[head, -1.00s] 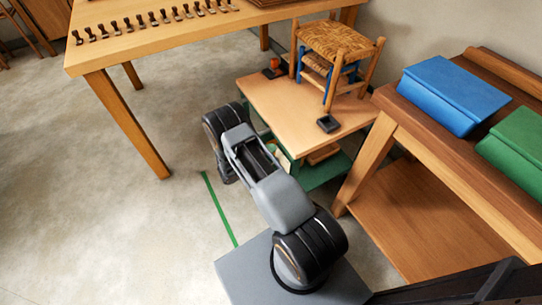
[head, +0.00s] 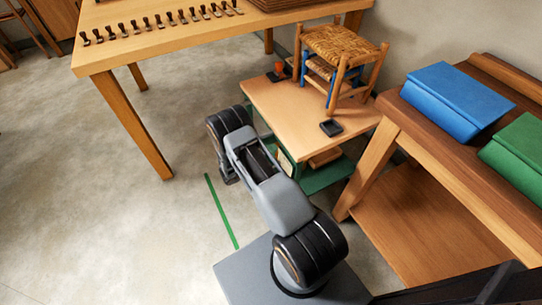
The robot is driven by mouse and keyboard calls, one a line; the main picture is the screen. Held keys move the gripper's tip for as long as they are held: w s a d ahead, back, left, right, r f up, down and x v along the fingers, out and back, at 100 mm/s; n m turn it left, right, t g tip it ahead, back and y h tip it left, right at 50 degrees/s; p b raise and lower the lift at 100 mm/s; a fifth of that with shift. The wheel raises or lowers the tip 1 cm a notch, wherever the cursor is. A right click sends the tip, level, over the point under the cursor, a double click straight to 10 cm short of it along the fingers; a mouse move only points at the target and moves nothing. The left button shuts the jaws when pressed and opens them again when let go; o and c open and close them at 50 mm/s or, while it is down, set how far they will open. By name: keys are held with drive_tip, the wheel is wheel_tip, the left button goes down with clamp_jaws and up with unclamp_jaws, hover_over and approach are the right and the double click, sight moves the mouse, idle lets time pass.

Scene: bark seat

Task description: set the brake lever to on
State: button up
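A wooden-topped cart (head: 285,108) with a green lower shelf (head: 325,176) stands beyond my arm. At its back left corner is a small orange-red knob on a dark base (head: 279,71), which may be the brake lever. It is too small to tell its setting, and no on mark is readable. A small black square piece (head: 331,128) sits at the cart top's front right. My arm rises from its grey base and bends down to the left of the cart. My gripper is hidden behind or below my arm.
Woven-seat stools (head: 342,48) are stacked on the cart. A long table (head: 160,42) with a row of small stamp-like pieces stands at the back left. A wooden bench (head: 440,135) with blue (head: 457,100) and green (head: 517,145) blocks is at right. The floor (head: 85,190) at left is clear.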

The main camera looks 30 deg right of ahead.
drive_tip(key=w+a, duration=0.1)
drive_tip(key=a, duration=1.2)
drive_tip(key=shift+a+p, duration=0.35)
drive_tip(key=shift+a, duration=0.05)
